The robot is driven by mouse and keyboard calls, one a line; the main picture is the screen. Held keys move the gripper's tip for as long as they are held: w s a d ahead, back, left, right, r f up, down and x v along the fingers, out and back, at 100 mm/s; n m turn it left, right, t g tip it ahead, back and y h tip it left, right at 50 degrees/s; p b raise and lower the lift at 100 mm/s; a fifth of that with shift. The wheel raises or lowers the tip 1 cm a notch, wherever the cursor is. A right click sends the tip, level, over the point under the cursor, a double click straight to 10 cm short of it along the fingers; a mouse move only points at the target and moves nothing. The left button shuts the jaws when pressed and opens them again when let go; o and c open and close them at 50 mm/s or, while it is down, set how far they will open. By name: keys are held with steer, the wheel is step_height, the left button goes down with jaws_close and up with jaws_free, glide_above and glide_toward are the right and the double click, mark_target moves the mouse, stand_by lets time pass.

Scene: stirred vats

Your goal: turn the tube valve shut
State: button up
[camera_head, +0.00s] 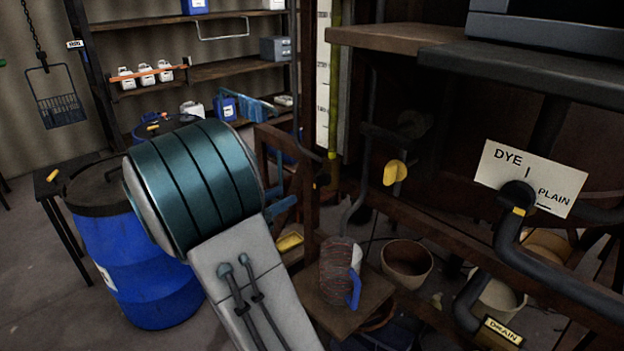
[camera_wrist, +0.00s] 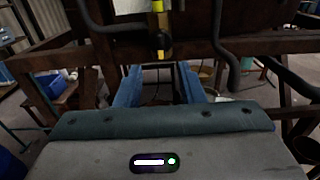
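A sight tube with yellow-green content (camera_head: 334,110) stands beside a white scale in the head view. At its foot is a dark fitting with a yellow mark (camera_head: 332,155), which looks like the tube valve. In the wrist view the yellow tube (camera_wrist: 157,6) comes down to a dark valve with a yellow mark (camera_wrist: 160,42). My gripper (camera_wrist: 160,85) has two blue fingers spread apart, with nothing held between them. The valve shows just beyond and above the gap, apparently apart from the fingers. In the head view my arm hides most of the gripper; blue finger parts show (camera_head: 284,206).
A yellow handle (camera_head: 395,172) sits right of the tube. A DYE/PLAIN sign (camera_head: 528,180) and dark pipes are further right. A striped jug (camera_head: 337,268) and a bowl (camera_head: 407,262) stand below. Rusty beams (camera_head: 440,215) cross the front. A blue drum (camera_head: 135,260) stands left.

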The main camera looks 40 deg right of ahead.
mark_target(314, 181)
steer(key=d, duration=0.3)
steer(key=d+p, duration=0.1)
steer(key=d, duration=0.6)
steer(key=shift+w+d+p, duration=0.15)
steer(key=shift+w+p, duration=0.2)
steer(key=shift+w, duration=0.05)
jaws_close()
